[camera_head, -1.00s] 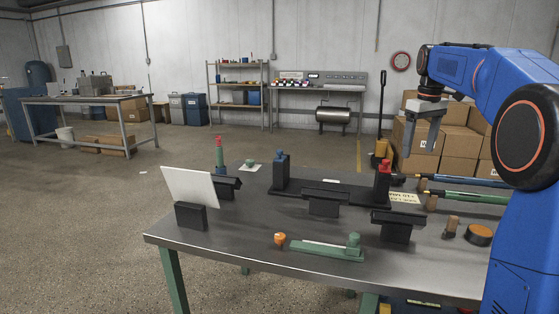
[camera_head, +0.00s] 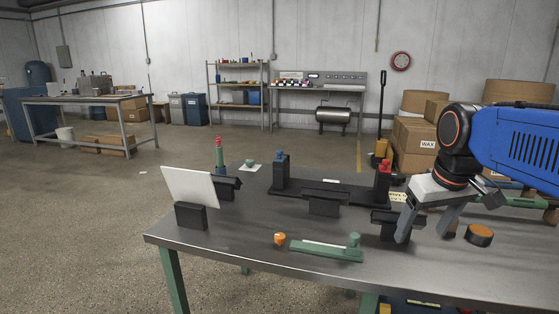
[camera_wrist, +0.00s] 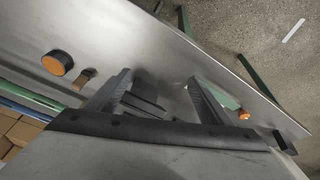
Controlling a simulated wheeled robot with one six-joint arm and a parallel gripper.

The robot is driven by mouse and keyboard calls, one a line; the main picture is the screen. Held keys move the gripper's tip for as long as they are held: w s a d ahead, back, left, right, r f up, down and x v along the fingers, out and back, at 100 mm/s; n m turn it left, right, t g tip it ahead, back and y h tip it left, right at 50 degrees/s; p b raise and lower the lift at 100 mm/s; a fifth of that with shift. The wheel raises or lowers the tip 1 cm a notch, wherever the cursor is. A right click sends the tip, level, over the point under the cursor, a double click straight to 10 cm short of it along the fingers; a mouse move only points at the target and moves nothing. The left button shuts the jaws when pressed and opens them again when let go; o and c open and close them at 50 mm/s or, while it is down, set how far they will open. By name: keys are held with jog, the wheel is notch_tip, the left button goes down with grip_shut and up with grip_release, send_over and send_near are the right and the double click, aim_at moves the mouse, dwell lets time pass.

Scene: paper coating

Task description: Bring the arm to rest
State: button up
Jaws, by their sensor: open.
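My gripper (camera_head: 424,232) is open and empty above the right part of the metal table (camera_head: 400,277), with its fingers pointing down. In the head view it overlaps the rightmost black holder (camera_head: 384,225). In the wrist view both fingers are spread apart (camera_wrist: 160,90) with the table surface below and nothing between them that they touch. My blue arm reaches in from the right edge of the head view.
Cardboard boxes (camera_head: 415,135) stand behind. The front table strip is clear.

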jog(key=s+a+f+m+t, duration=0.1)
jog(key=s+a+f, duration=0.1)
jog(key=s+f, duration=1.1)
jog(key=shift+s+a+m, duration=0.25)
jog(key=shift+a+m, duration=0.05)
jog(key=shift+c, duration=0.4)
